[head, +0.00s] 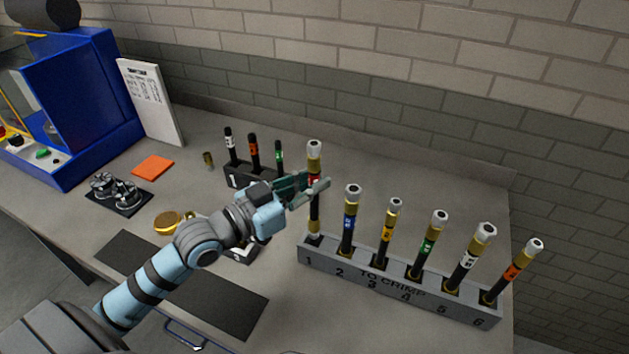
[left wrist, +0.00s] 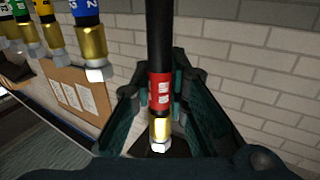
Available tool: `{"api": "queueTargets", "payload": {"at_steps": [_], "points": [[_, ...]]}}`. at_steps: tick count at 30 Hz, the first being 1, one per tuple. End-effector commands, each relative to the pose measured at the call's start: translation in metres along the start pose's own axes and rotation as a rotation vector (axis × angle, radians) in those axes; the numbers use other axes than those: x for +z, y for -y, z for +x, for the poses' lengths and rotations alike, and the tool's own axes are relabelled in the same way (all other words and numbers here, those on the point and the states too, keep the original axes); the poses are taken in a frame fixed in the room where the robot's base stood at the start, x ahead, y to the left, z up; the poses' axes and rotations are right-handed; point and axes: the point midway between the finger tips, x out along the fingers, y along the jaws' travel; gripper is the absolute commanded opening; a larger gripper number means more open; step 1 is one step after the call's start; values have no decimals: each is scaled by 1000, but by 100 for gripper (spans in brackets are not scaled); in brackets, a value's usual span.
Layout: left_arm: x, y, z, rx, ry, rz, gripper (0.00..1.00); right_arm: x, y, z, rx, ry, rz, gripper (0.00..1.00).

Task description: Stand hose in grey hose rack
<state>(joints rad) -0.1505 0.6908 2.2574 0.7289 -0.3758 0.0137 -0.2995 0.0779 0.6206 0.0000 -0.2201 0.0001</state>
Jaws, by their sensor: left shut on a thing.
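A black hose with a red band (head: 315,205) and metal end fittings stands upright at position 1 of the grey hose rack (head: 338,261), marked "TO CRIMP". Its lower fitting is at the slot; I cannot tell how deep it sits. My left gripper (head: 312,188) is shut on this hose near the red band, below its top fitting. In the left wrist view the red-banded hose (left wrist: 160,88) runs between the fingers (left wrist: 162,90), with a gold fitting and a silver nut beyond the band. My right gripper is not in view.
Hoses with blue (head: 349,222), yellow, green, white and orange bands stand in positions 2 to 6. A dark rack (head: 252,178) with three thinner hoses stands behind my gripper. A blue machine (head: 85,95), orange pad (head: 153,168) and black tray (head: 118,195) are at left.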

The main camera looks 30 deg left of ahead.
Motion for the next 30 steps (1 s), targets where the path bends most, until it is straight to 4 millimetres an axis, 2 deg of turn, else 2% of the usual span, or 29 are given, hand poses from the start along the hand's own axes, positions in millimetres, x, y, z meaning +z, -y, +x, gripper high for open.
{"api": "queueTargets", "payload": {"at_steps": [15, 30], "points": [[0, -1, 0, 0, -2, 0, 0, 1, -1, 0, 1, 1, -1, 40], [18, -1, 0, 0, -2, -1, 0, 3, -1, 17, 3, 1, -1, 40]]}}
